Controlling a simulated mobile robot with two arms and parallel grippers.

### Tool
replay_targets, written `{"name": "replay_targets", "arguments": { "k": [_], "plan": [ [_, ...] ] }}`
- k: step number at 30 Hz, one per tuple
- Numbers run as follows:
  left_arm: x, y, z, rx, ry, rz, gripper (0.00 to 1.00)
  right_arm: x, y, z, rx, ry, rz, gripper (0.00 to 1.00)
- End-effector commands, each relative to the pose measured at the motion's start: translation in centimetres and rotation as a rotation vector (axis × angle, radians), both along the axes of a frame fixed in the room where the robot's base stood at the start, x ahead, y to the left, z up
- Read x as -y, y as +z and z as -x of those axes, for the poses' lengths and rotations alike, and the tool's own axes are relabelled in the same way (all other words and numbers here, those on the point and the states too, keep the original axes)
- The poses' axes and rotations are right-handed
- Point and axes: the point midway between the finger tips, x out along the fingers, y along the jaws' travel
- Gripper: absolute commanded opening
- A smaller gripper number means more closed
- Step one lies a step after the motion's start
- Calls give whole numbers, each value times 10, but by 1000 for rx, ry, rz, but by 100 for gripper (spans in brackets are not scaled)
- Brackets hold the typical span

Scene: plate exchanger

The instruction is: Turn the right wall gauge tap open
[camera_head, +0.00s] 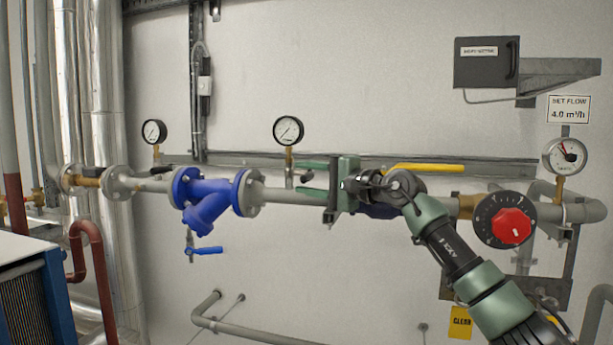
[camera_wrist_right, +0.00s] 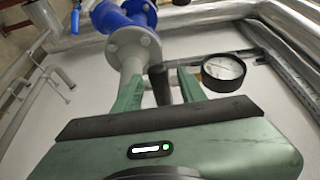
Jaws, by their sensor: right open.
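Two round white-faced wall gauges stand above the pipe in the head view, a left one (camera_head: 154,132) and a right one (camera_head: 289,130). The right one also shows in the wrist view (camera_wrist_right: 222,72). Its tap has a short black handle (camera_head: 305,178), seen as a dark stub in the wrist view (camera_wrist_right: 158,84). My right gripper (camera_head: 308,178) is open, its green fingers pointing left, one above and one below the handle. In the wrist view the handle lies between the fingers (camera_wrist_right: 159,90), with gaps visible. My left gripper is not in view.
A blue strainer (camera_head: 207,192) with a flange sits left of the tap. A yellow lever (camera_head: 425,167) lies above my right wrist. A red knob (camera_head: 511,228) and a flow gauge (camera_head: 566,155) are farther right. The wall below the pipe is mostly free.

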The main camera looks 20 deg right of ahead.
Motion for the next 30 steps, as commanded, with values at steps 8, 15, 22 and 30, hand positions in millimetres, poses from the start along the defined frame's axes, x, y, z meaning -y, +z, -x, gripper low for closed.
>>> {"name": "replay_targets", "arguments": {
  "k": [8, 15, 22, 30],
  "plan": [
    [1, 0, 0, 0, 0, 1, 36, 0, 0, 0, 0, 0, 0, 8],
    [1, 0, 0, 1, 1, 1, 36, 0, -1, 0, -1, 1, -1, 0],
    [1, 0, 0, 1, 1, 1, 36, 0, -1, 0, -1, 1, 0, 0],
    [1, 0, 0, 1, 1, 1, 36, 0, -1, 0, -1, 1, 0, 0]
  ]
}}
